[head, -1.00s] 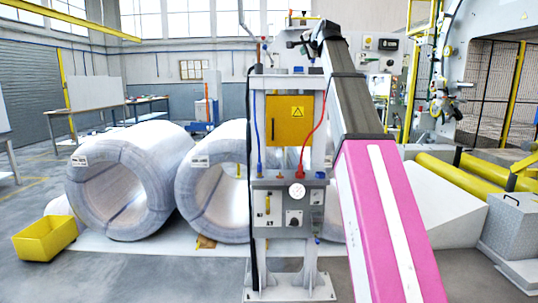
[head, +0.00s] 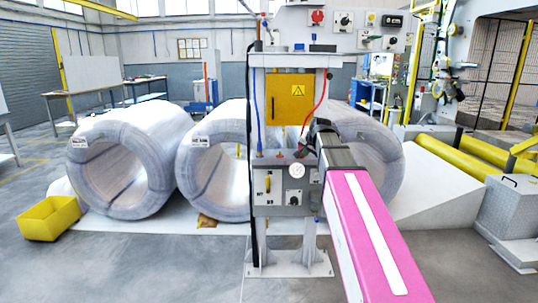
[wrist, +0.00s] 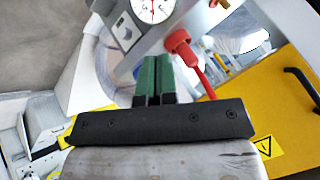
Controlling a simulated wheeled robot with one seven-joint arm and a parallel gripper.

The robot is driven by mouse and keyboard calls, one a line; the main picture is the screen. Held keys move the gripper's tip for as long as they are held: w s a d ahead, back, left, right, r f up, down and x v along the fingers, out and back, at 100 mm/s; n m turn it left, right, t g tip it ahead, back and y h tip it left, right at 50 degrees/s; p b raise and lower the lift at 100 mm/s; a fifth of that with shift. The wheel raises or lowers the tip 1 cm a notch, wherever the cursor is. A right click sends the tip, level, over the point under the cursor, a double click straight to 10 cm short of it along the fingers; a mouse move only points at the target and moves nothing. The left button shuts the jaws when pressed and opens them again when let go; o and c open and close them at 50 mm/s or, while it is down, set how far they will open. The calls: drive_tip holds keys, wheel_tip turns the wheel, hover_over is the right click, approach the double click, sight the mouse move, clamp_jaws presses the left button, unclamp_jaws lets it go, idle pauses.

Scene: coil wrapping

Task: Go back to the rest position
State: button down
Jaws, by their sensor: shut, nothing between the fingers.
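My arm reaches up from the lower right of the head view, with a pink and white link nearest. My gripper (head: 318,130) is the dark end in front of the grey machine stand (head: 253,220); its fingers are too small to tell apart there. In the wrist view, the two green fingers of my gripper (wrist: 153,78) lie side by side, shut and empty. They point toward the stand, near a red connector (wrist: 182,42) and a round gauge (wrist: 150,8). I cannot tell the exact gap between fingers and stand.
The stand carries a yellow door (head: 285,100) and hoses. Large wrapped coils (head: 115,180) stand behind it, with a yellow bin (head: 50,218) at left. A white ramp (head: 440,185) and a grey metal box (head: 512,215) are at right. The front floor is clear.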

drive_tip(key=s+d+f+n+g+h, duration=0.1)
drive_tip(key=s+f+n+g, duration=0.2)
drive_tip(key=s+f, duration=1.1)
drive_tip(key=s+d+f+n+g+h, duration=0.1)
drive_tip(key=s+f+n+g, duration=0.2)
drive_tip(key=s+f, duration=1.1)
wheel_tip(320, 180, down, 8)
drive_tip(key=shift+s+d+r+g, duration=0.1)
drive_tip(key=shift+s+d+g, duration=0.2)
drive_tip(key=shift+g, duration=0.7)
drive_tip(key=shift+w, duration=0.1)
